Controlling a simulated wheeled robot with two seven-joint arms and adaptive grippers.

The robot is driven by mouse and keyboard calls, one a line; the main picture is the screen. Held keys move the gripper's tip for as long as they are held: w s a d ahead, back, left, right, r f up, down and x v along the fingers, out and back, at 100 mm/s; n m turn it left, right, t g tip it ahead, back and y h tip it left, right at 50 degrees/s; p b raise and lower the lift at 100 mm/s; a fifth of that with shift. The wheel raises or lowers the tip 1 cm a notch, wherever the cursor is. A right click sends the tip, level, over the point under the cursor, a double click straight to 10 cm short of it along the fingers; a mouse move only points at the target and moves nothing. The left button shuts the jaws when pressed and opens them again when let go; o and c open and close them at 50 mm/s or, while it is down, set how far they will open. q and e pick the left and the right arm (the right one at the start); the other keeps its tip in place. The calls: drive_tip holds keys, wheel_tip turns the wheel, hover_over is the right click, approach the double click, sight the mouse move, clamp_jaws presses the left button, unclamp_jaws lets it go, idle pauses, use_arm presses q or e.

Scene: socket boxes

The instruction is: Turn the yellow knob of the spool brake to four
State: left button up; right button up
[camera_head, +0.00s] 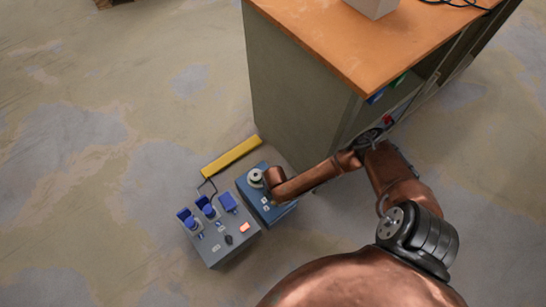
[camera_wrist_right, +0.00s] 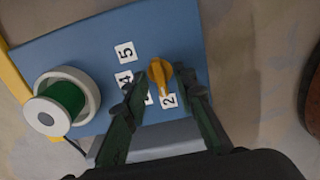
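The spool brake is a blue box (camera_wrist_right: 95,45) on the floor, which also shows in the head view (camera_head: 252,196). It carries a white spool with green winding (camera_wrist_right: 62,98) and a yellow knob (camera_wrist_right: 159,72). White labels 5, 4 and 2 show around the knob; another is mostly covered by a finger. The knob's narrow end points down in the wrist view, toward the 2. My right gripper (camera_wrist_right: 158,88) is open, with one dark finger on each side of the knob and gaps visible. In the head view my right wrist covers the knob. My left gripper is not in view.
A grey socket box (camera_head: 216,254) with blue covers stands left of the blue box. A yellow bar (camera_head: 231,157) lies behind. A large grey cabinet (camera_head: 290,105) with an orange-brown top stands close by. Floor to the left is clear.

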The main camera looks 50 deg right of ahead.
drive_tip(key=shift+c, duration=0.4)
clamp_jaws()
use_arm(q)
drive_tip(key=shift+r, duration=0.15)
use_arm(e)
drive_tip(key=shift+r, duration=0.1)
drive_tip(key=shift+p, duration=0.3)
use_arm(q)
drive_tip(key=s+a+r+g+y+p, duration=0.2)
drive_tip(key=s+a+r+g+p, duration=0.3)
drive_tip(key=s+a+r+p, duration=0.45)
use_arm(e)
drive_tip(key=m+b, duration=0.3)
drive_tip(key=m, duration=0.4)
drive_tip(key=shift+r, duration=0.1)
drive_tip(key=m+p, duration=0.4)
drive_tip(key=m, duration=0.4)
drive_tip(key=shift+a+m+p, duration=0.1)
drive_tip(key=shift+m+p, duration=0.2)
drive_tip(key=shift+p, duration=0.05)
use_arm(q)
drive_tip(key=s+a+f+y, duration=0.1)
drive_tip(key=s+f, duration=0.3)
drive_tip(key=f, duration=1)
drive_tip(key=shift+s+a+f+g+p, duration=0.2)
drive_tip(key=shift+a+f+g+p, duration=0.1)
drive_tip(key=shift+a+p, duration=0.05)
use_arm(e)
drive_tip(key=shift+m, duration=1.2)
